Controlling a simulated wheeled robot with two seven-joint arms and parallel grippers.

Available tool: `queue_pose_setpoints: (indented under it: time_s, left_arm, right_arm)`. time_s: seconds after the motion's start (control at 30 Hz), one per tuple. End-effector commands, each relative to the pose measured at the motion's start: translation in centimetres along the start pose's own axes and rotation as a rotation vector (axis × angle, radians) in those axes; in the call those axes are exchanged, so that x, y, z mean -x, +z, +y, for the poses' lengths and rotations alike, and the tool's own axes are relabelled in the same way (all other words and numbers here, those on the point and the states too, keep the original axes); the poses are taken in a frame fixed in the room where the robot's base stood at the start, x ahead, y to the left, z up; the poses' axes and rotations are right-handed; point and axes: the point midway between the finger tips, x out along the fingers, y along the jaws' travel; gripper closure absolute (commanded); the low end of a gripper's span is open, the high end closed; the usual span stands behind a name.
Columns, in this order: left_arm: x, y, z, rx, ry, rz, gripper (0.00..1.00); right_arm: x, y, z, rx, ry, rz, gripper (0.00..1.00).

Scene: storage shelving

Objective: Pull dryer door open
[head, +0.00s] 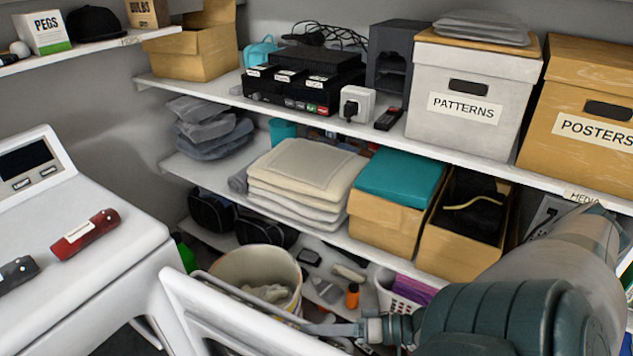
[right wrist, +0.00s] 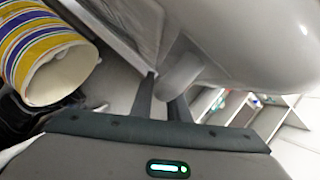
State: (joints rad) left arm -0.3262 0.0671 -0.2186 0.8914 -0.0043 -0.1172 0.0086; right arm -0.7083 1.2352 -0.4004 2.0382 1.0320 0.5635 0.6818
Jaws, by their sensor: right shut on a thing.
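The white dryer (head: 110,235) stands at the left with its control panel on top. Its door (head: 225,315) stands out from the body at the bottom of the head view, partly open, with a gap between door and dryer front. My right gripper (head: 340,328) reaches in from the lower right and is shut on the door at its edge or handle. In the right wrist view, the fingers (right wrist: 163,92) meet a rounded pale part of the door (right wrist: 180,76). The exact contact is partly hidden. My left gripper is not in view.
A striped basket (head: 255,265) stands close behind the door; it also shows in the right wrist view (right wrist: 45,55). Shelves with boxes, folded towels (head: 305,175) and electronics line the wall. A red object (head: 85,235) and a dark one lie on the dryer top.

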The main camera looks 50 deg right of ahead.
Motion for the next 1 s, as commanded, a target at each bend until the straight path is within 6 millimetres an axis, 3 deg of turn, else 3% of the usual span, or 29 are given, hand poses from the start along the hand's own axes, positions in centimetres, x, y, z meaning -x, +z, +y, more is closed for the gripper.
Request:
queue_pose_setpoints:
  time_s: [0.27, 0.3, 1.0]
  left_arm:
    - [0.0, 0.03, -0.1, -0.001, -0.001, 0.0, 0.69]
    - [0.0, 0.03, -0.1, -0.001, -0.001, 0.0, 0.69]
    - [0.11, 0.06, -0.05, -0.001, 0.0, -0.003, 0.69]
  right_arm:
    - [0.02, 0.11, 0.13, 0.0, 0.003, -0.003, 1.0]
    - [0.02, 0.11, 0.12, 0.0, 0.003, -0.003, 0.78]
    - [0.75, 0.06, 0.05, 0.0, 0.003, -0.002, 0.78]
